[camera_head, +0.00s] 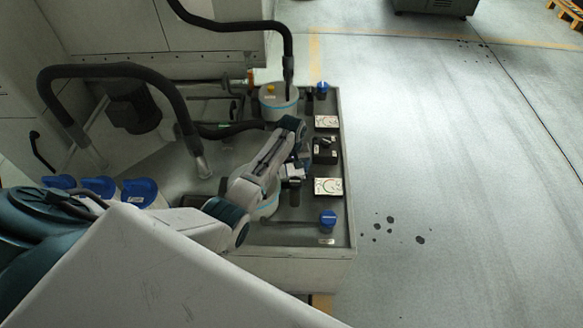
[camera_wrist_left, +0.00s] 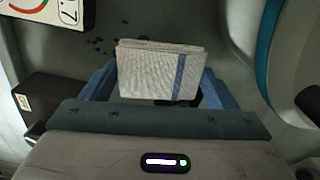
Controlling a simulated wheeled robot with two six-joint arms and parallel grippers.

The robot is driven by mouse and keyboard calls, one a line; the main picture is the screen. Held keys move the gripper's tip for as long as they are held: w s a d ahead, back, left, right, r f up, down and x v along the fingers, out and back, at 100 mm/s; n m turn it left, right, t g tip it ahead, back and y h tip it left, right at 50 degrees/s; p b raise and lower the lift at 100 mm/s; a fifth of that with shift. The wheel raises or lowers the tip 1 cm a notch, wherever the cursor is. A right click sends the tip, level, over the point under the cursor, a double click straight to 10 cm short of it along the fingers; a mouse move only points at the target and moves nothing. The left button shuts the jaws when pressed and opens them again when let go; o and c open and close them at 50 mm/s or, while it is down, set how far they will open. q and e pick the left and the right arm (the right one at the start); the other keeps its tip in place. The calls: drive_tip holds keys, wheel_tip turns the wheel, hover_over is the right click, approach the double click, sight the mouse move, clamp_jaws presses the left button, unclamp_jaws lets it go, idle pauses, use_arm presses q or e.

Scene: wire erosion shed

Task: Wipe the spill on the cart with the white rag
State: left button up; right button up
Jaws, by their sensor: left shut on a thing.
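The white rag (camera_wrist_left: 150,72) is a folded cloth with a blue stripe near its right end. My left gripper (camera_head: 295,171) is shut on it, with its blue fingers at both sides of the cloth in the left wrist view. It is above the right part of the cart (camera_head: 279,236), among the items on its top. In the left wrist view, small dark spots of the spill (camera_wrist_left: 96,43) show on the grey surface beyond and left of the rag. The rag and my gripper hide part of that surface. I cannot tell whether the rag touches it. My right gripper is out of view.
On the cart stand a black box (camera_head: 325,151), gauge cards (camera_head: 328,186), a blue-capped item (camera_head: 327,218) and a white canister (camera_head: 278,103). A black hose (camera_head: 130,70) arches at left. Dark spots (camera_head: 420,240) mark the otherwise open floor at right.

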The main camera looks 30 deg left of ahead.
use_arm(q)
drive_tip(key=shift+f, duration=0.35)
idle(0.3)
drive_tip(key=shift+f+b, duration=0.45)
drive_tip(key=shift+f, duration=0.05)
drive_tip(key=shift+d, duration=0.15)
